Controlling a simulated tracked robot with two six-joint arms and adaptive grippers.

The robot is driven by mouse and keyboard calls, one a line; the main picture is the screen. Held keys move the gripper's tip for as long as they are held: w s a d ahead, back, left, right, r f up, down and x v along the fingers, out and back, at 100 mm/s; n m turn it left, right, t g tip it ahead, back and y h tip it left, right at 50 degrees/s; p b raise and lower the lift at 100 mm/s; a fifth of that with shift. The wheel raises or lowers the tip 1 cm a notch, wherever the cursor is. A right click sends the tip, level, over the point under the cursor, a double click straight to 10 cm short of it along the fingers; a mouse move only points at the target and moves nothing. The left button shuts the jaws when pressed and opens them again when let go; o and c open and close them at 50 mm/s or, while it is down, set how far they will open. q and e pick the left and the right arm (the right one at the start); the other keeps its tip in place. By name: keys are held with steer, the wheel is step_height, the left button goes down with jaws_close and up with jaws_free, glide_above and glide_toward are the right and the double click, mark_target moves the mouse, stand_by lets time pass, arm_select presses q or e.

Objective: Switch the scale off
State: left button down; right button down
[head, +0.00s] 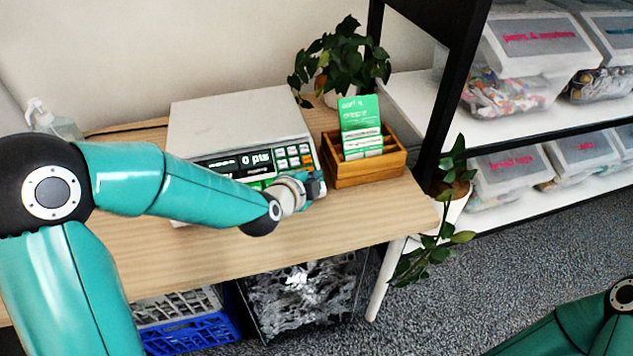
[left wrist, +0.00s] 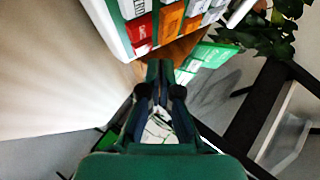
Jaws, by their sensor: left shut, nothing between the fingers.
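The scale (head: 240,115) stands on the wooden table, with a flat pale top plate. Its dark front panel has a lit display (head: 256,159) reading "0 pts" and a keypad (head: 293,155) at the right. My left gripper (head: 318,185) is at the scale's front right corner, just below the keypad; its fingers are shut and empty. In the left wrist view, the fingertips (left wrist: 160,70) are close to the scale's edge (left wrist: 110,30), near red and orange keys; I cannot tell whether they touch it. My left arm hides part of the scale's front. My right gripper is out of view.
A wooden box (head: 365,172) with green and white cards (head: 360,120) stands right of the scale. A potted plant (head: 340,65) is behind it. A clear pump bottle (head: 52,122) is at the far left. The front of the table (head: 360,220) is bare.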

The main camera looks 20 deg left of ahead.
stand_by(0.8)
arm_select(q)
steer(key=shift+a+f, duration=0.1)
steer(key=shift+f, duration=0.2)
steer(key=shift+w+a+f+b, duration=0.15)
steer(key=shift+f+b, duration=0.25)
steer(key=shift+b, duration=0.2)
stand_by(0.4)
steer(key=shift+r, duration=0.1)
steer(key=shift+s+d+r+p, duration=0.25)
steer(key=shift+r+p, duration=0.4)
steer(key=shift+p, duration=0.1)
steer(key=r+p, duration=0.1)
steer(key=s+r+p, duration=0.1)
steer(key=r+p, duration=0.1)
steer(key=d+r+p, duration=0.1)
steer(key=shift+s+r, duration=0.3)
steer(key=shift+s, duration=0.05)
stand_by(0.7)
